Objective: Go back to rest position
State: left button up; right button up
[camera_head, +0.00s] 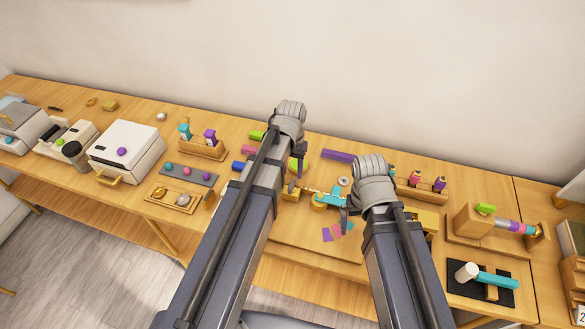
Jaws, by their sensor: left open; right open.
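My two grey arms reach up over the wooden table from the bottom of the head view. My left gripper (299,165) points down near the middle of the table, mostly hidden behind its own wrist. My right gripper (346,214) points down to the right of it, beside a turquoise piece (327,198) on the work area. Both grippers are open, and I see nothing held in either. Whether the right fingertips touch the turquoise piece cannot be told.
A white box with a purple knob (126,150) stands at the left. A wooden holder with bottles (203,147) and a grey strip with coloured balls (189,174) are left of my arms. A wooden stand with coloured rings (500,226) and a mallet (487,276) are at the right.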

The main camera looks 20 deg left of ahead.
pick_arm(q)
notch_tip(320, 180, up, 2)
jog(key=shift+r+p, duration=0.1)
jog(key=shift+p, duration=0.45)
pick_arm(e)
jog(key=shift+r, duration=0.95)
